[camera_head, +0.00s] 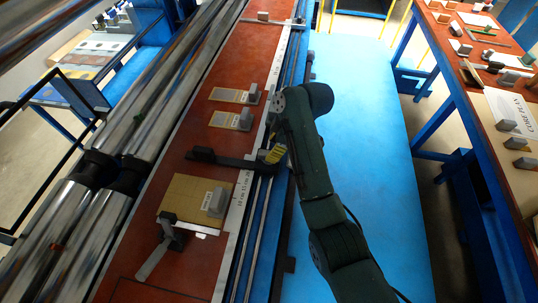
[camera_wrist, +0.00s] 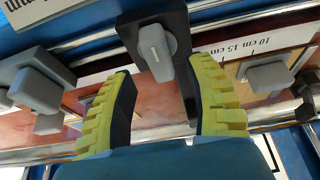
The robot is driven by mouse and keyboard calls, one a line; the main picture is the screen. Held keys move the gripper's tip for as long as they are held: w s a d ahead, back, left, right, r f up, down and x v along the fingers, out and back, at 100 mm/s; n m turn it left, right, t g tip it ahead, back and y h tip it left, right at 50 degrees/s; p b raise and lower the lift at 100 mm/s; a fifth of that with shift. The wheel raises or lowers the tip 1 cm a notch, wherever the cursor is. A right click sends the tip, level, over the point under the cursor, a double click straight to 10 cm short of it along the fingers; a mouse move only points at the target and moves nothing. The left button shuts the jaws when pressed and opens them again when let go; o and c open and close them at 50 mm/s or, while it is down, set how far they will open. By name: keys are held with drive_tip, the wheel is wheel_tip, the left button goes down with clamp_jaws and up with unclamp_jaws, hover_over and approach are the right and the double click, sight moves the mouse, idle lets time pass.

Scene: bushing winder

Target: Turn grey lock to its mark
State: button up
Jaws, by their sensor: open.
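The grey lock (camera_wrist: 156,50) is a small rounded lever on a black crossbar (camera_wrist: 180,20) in the wrist view. It points roughly up and down in that picture, tilted slightly. My gripper (camera_wrist: 159,68) is open, with one yellow-padded finger on each side of the lock's lower end. I see no clear contact between fingers and lock. In the head view my gripper (camera_head: 274,154) is at the right end of the black crossbar (camera_head: 228,161), and the lock is hidden or too small to tell. I cannot pick out the lock's mark.
A white ruler strip (camera_wrist: 210,66) with cm labels runs behind the lock. Grey blocks stand left (camera_wrist: 38,90) and right (camera_wrist: 268,76) of my fingers. A lower black stop with a grey arm (camera_head: 165,244) lies on the red table (camera_head: 200,140). The blue floor (camera_head: 365,130) is clear.

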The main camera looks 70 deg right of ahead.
drive_tip(key=shift+x, duration=1.85)
clamp_jaws()
